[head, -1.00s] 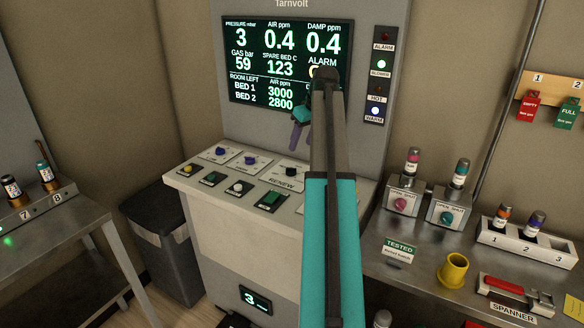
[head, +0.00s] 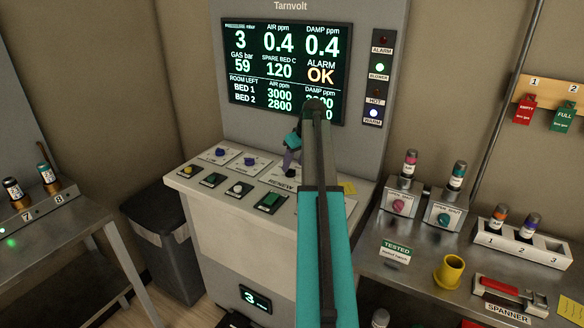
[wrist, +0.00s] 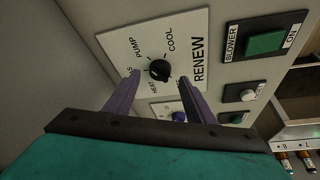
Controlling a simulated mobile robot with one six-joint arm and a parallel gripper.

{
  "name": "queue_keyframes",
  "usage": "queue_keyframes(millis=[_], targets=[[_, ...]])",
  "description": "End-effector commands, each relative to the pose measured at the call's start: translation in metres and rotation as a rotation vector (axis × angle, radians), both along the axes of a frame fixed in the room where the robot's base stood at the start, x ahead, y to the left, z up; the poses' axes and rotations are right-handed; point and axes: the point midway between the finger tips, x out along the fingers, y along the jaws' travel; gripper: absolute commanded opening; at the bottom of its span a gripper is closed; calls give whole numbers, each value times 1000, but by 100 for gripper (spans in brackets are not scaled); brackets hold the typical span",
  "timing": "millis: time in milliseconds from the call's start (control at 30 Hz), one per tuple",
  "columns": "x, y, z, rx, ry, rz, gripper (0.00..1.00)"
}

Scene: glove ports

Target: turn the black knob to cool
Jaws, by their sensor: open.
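The black knob (wrist: 159,70) sits on a white plate (wrist: 185,33) marked RENEW in the wrist view. The printed words PUMP, COOL and HEAT stand around it, with another partly hidden word. The knob has a pale pointer mark, but I cannot tell surely which word it points at. My gripper (wrist: 158,78) is open, its two purple fingers apart on either side of the knob in the picture; contact cannot be seen.
The panel (head: 186,182) also bears blue knobs, green switches and small buttons, close to my gripper. The screen (head: 285,65) above reads ALARM OK and SPARE BED C 120. A bench with bottles and a yellow cup (head: 451,270) stands right; a dark bin (head: 165,240) stands left.

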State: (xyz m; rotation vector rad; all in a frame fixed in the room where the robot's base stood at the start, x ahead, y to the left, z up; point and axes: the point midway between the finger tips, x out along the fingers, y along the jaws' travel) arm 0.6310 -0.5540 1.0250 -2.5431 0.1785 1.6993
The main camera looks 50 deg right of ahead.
Motion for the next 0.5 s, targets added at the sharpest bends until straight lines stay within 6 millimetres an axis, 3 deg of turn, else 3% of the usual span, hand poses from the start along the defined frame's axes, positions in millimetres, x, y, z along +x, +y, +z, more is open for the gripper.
queue_keyframes(millis=[300, 500], targets=[[11, -2, -27, 0, 1, 0, 50], [13, -2, -32, 0, 0, 0, 50]])
